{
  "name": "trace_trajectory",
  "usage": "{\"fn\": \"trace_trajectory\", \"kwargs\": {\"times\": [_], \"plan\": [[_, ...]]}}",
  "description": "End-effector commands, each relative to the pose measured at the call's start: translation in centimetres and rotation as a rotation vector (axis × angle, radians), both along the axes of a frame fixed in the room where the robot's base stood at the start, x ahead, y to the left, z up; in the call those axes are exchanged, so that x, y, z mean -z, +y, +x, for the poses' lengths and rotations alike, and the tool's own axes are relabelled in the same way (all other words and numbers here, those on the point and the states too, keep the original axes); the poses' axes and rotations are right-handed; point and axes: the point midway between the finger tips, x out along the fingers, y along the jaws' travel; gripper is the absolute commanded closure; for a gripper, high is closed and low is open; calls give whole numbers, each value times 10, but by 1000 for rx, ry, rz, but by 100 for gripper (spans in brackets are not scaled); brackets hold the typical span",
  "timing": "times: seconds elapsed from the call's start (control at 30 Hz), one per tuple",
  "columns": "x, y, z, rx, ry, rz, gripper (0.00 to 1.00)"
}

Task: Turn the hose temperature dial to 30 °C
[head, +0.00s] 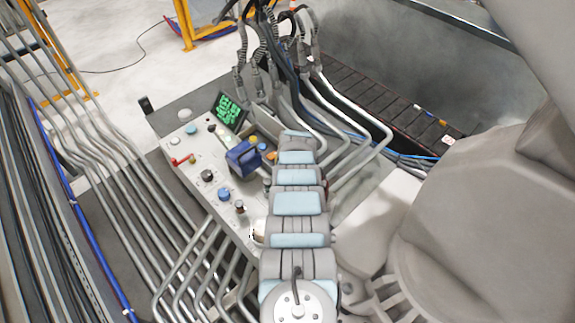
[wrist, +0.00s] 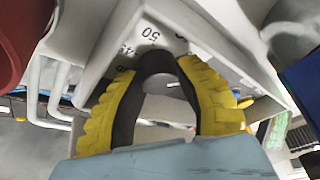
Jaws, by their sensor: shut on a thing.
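In the wrist view a dark rounded dial knob (wrist: 156,60) sits on a white panel face. The printed mark "50" (wrist: 151,33) shows beside it, with another mark partly hidden to its left. I cannot read the dial's pointer. My gripper (wrist: 157,70) has yellow fingers with dark inner pads, one on each side of the knob; the fingertips are closed on it. In the head view my own arm covers part of the control panel (head: 190,150), and I cannot make out the fingertips or the dial there.
The panel carries a green-lit screen (head: 229,108), a red lever (head: 183,160), a black knob (head: 208,175) and a blue knob (head: 224,194). A blue box-like part (head: 243,160) stands close to my arm. Bent metal pipes (head: 350,110) and hoses crowd the right and back.

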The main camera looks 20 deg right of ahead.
Motion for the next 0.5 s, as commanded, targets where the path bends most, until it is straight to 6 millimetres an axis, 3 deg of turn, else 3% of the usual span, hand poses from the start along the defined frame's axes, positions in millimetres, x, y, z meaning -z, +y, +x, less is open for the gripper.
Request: {"fn": "trace_trajectory", "kwargs": {"times": [0.5], "plan": [[8, 2, -1, 341, 2, -2, 100]]}}
